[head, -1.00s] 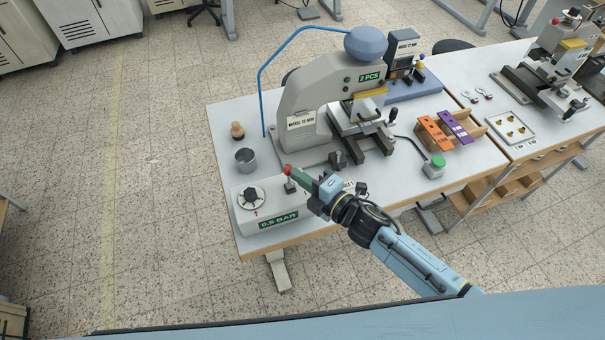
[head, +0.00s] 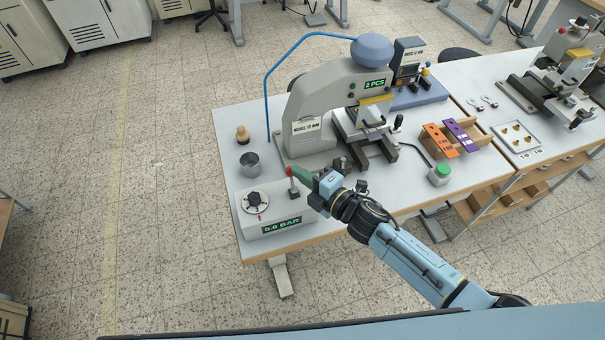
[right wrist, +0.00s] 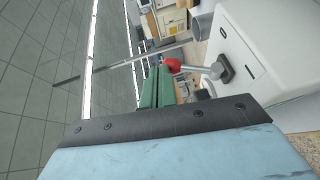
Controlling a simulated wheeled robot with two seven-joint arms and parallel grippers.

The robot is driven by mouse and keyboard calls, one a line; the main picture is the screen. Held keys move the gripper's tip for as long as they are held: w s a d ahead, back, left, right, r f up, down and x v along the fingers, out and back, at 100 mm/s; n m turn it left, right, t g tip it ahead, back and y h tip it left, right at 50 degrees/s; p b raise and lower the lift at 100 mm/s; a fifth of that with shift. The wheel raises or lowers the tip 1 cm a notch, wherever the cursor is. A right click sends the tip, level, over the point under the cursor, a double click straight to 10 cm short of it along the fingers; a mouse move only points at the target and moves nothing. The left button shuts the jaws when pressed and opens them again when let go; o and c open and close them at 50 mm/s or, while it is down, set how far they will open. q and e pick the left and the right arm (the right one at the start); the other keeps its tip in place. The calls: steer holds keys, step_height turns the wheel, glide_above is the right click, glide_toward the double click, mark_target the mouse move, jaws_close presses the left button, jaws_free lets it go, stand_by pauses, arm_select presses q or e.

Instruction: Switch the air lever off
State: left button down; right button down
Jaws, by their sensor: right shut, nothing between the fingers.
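The air lever (head: 292,186) has a red knob on a short metal stem. It stands on the light grey air control box (head: 246,222), whose green display (head: 282,225) reads 0.0 BAR. My right gripper (head: 297,173) is shut and empty, its green fingertips right beside the knob. In the right wrist view the red knob (right wrist: 174,65) is at the tips of the green fingers (right wrist: 155,88), just to their right; I cannot tell whether they touch. The stem (right wrist: 212,71) runs right to a dark mount on the box. My left gripper is not in view.
A black dial (head: 256,202) is on the box's left part. A metal cup (head: 249,164) and a wooden-handled stamp (head: 242,135) stand behind it. The stamping press (head: 318,105) rises behind the lever. A green button (head: 440,174) sits to the right near the edge.

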steer(key=shift+w+r, duration=0.1)
steer(key=shift+r, duration=0.1)
steer(key=shift+s+d+r+p, duration=0.25)
steer(key=shift+d+r+p, duration=0.1)
steer(key=shift+p, duration=0.25)
steer(key=s+d+r+p, duration=0.1)
steer(key=s+d+r, duration=0.5)
steer(key=s+d, duration=0.2)
steer(key=shift+s+p, duration=0.15)
steer(key=shift+p, duration=0.2)
steer(key=shift+f, duration=0.1)
